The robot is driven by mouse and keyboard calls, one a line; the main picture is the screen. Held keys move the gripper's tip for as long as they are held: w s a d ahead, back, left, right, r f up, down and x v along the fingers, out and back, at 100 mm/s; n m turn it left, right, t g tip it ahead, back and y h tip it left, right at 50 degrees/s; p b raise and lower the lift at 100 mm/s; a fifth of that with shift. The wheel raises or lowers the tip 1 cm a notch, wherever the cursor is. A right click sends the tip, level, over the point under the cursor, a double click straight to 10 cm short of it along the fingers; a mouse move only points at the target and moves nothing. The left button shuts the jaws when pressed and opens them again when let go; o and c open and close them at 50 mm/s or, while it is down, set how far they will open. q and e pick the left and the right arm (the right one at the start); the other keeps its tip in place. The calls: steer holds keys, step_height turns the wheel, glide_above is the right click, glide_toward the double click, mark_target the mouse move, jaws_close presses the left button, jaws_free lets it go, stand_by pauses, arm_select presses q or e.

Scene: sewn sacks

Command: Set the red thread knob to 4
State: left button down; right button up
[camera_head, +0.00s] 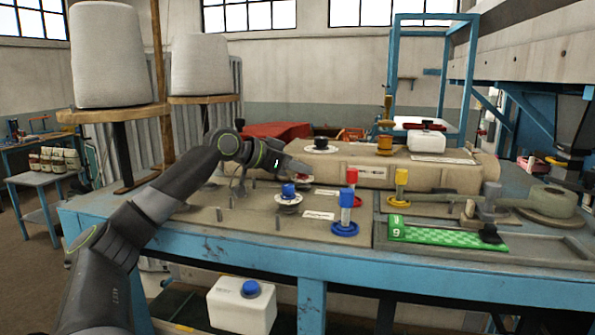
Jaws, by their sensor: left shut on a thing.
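My left arm comes in from the left, and my left gripper (298,168) is over a dial on the sewing machine's worktop. It is shut on the red knob (304,181), of which only a little red shows at the fingertips above a pale disc. The gripper hides most of the knob, and its scale setting cannot be read. A blue knob (289,191) on a white dial stands just in front of it. A black knob (320,144) on a white dial sits on the machine body behind. My right gripper is not in view.
Red (352,177), blue (346,199) and yellow (401,178) upright posts stand right of the gripper. A green checked piece (442,236) lies at the front right. Large thread cones (109,55) stand at the left. The worktop's front left is mostly clear.

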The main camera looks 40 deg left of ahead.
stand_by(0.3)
arm_select(q)
steer(key=c, duration=1.2)
jaws_free()
steer(key=shift+c, duration=0.2)
step_height(320, 180, up, 10)
steer(key=b, duration=0.1)
steer(key=shift+f, duration=0.1)
